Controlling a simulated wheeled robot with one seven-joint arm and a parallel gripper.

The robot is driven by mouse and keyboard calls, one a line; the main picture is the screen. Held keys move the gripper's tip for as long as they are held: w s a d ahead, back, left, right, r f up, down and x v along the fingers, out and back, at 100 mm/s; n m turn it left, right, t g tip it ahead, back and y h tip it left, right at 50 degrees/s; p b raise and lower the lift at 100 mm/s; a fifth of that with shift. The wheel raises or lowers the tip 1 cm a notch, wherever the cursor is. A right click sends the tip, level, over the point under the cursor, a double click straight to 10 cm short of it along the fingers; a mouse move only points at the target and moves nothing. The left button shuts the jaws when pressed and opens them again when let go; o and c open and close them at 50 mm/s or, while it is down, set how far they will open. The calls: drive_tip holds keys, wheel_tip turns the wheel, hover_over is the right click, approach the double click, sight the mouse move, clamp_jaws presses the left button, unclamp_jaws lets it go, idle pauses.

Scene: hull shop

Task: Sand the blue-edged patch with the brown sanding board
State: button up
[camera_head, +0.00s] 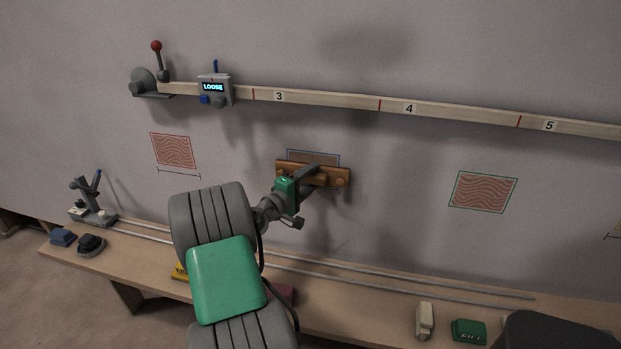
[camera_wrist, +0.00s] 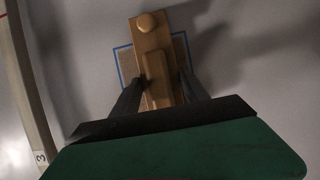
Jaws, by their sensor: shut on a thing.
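The brown sanding board (camera_head: 336,177) is in my gripper, in front of the wall. My gripper (camera_head: 312,175) is shut on the board's raised handle, which shows between the fingers in the wrist view (camera_wrist: 157,80). The blue-edged patch (camera_head: 313,156) is on the wall behind the board. Its upper strip shows above the board in the head view, and its left and right sides show beside the board in the wrist view (camera_wrist: 125,66). The rest of the patch is hidden. I cannot tell whether the board touches the wall.
A wooden rail (camera_head: 330,100) marked with numbers runs above, with a unit reading LOOSE (camera_head: 213,88). A red-edged patch (camera_head: 174,151) is left, a green-edged patch (camera_head: 483,192) right. The bench (camera_head: 360,318) below holds a cream block (camera_head: 424,320) and a green box (camera_head: 468,331).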

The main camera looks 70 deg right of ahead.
sight(318, 189)
drive_tip(key=shift+f+b, duration=2.05)
drive_tip(key=shift+f, duration=0.85)
drive_tip(key=shift+d+r+p, duration=0.1)
drive_tip(key=shift+r+p, duration=4.85)
drive_tip(key=shift+r, duration=1.8)
wheel_tip(318, 189, down, 13)
drive_tip(key=b, duration=1)
drive_tip(key=shift+f, duration=0.15)
drive_tip(key=o, duration=0.7)
drive_tip(key=shift+c, duration=0.2)
drive_tip(key=c, duration=0.8)
drive_tip(key=shift+a, duration=0.2)
